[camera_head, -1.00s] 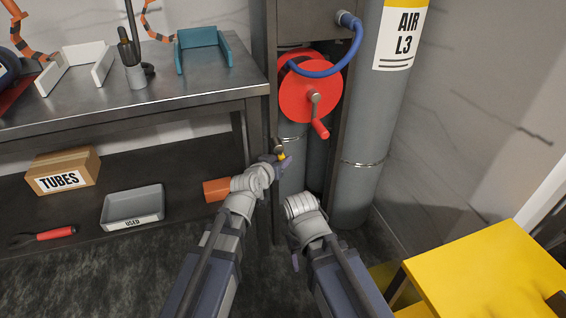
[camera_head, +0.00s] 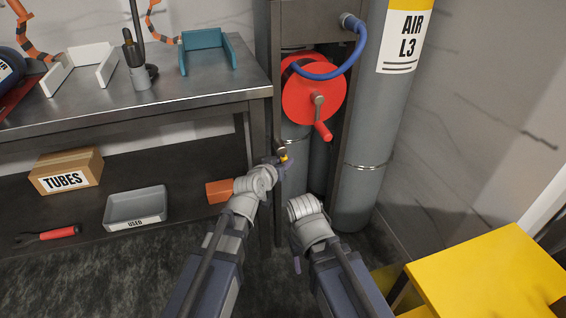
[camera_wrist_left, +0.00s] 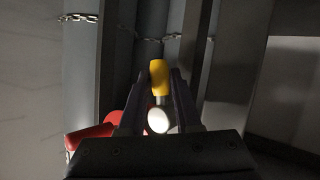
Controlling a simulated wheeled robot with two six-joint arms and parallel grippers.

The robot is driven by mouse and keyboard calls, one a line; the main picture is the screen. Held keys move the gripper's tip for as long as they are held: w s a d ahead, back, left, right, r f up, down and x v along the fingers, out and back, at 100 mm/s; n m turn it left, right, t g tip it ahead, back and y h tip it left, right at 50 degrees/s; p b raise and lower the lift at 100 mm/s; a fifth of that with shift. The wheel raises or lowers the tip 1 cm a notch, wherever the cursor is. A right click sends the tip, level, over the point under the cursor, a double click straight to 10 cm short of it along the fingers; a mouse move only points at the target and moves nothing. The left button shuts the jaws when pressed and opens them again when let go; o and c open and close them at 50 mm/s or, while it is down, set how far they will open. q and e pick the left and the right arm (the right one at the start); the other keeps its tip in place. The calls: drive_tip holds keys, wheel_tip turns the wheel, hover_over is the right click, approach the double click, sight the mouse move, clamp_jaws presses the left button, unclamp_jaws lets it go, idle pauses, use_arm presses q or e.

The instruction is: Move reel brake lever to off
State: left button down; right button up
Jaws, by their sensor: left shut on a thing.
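The reel brake lever has a yellow grip (camera_wrist_left: 158,78) that shows between my left gripper's fingers (camera_wrist_left: 160,92) in the left wrist view, with a pale round end below it. In the head view the yellow tip (camera_head: 284,158) shows small at the frame post, below and left of the red hose reel (camera_head: 314,92). My left gripper (camera_head: 279,162) is shut on the lever there, partly hidden by its own wrist. The reel has a red crank handle, and its red parts also show in the left wrist view (camera_wrist_left: 90,138).
A metal bench (camera_head: 150,105) stands at the left, with a TUBES box (camera_head: 66,170) and a grey USED tray (camera_head: 137,205) on its lower shelf. The AIR L3 cylinder (camera_head: 375,130) stands right of the reel. A yellow step (camera_head: 490,275) is at the lower right.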

idle(0.9)
use_arm(q)
drive_tip(key=shift+r+y+p, duration=0.25)
drive_tip(key=shift+y+p, duration=0.05)
drive_tip(key=shift+p, duration=0.4)
drive_tip(key=shift+s+a+m+g+p, duration=0.1)
drive_tip(key=shift+a+m+g+p, duration=0.1)
drive_tip(key=shift+m+g+p, duration=0.15)
drive_tip(key=shift+s+a+f+m+g+y+p, duration=0.1)
drive_tip(key=shift+a+f+m+g+y+p, duration=0.2)
drive_tip(key=shift+y+p, duration=0.35)
drive_tip(key=c, duration=0.9)
unclamp_jaws()
drive_tip(key=shift+r, duration=0.1)
